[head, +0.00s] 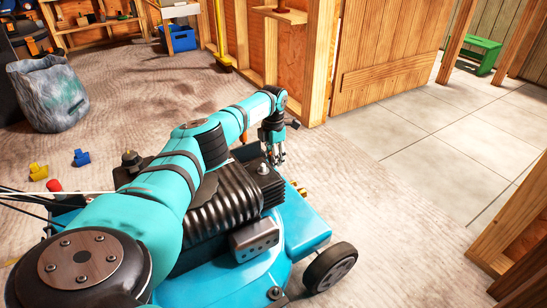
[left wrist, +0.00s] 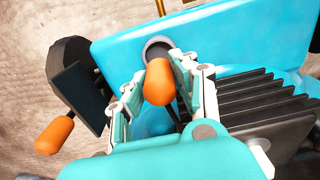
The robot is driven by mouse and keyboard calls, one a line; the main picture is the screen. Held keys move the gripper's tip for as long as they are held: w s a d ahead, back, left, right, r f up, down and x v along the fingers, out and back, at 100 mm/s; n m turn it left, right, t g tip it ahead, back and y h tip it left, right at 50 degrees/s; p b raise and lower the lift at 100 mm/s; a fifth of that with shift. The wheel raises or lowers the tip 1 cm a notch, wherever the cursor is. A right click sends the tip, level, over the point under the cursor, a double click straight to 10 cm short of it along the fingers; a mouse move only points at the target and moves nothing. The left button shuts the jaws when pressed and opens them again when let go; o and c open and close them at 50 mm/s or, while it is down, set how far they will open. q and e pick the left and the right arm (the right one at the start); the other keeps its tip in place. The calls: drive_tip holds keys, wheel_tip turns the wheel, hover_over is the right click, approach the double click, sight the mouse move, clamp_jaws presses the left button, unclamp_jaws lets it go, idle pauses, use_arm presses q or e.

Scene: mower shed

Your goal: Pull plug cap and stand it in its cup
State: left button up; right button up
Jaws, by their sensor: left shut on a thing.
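An orange rounded piece, which looks like the plug cap (left wrist: 160,85), sits between the white fingers of my left gripper (left wrist: 158,75), which is shut on it. In the head view my left gripper (head: 276,155) points down at the far side of the mower (head: 305,232), and the cap cannot be made out there. A grey round-rimmed cup (left wrist: 157,44) is set in the turquoise mower body just behind the cap in the left wrist view. I cannot tell whether the cap's lower end is inside it. My right gripper is not in view.
The black finned engine (head: 215,208) lies close beside my left gripper. A second orange piece (left wrist: 54,134) juts from a black part (left wrist: 78,72) at the left of the wrist view. A grey bin (head: 48,94) and small coloured pieces (head: 82,157) stand on the floor.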

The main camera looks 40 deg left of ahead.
use_arm(q)
drive_tip(key=shift+f+b, duration=2.25)
drive_tip(key=shift+f, duration=0.7)
drive_tip(key=shift+s+f+b, duration=0.15)
drive_tip(key=shift+f+b, duration=0.1)
drive_tip(key=shift+b, duration=0.1)
drive_tip(key=o, duration=0.5)
drive_tip(key=shift+f, duration=0.1)
drive_tip(key=o, duration=0.5)
drive_tip(key=shift+f, duration=0.2)
drive_tip(key=shift+a+r, duration=0.1)
drive_tip(key=shift+r, duration=0.4)
drive_tip(key=r, duration=1.1)
drive_tip(key=shift+d+r, duration=0.15)
drive_tip(key=shift+d, duration=0.05)
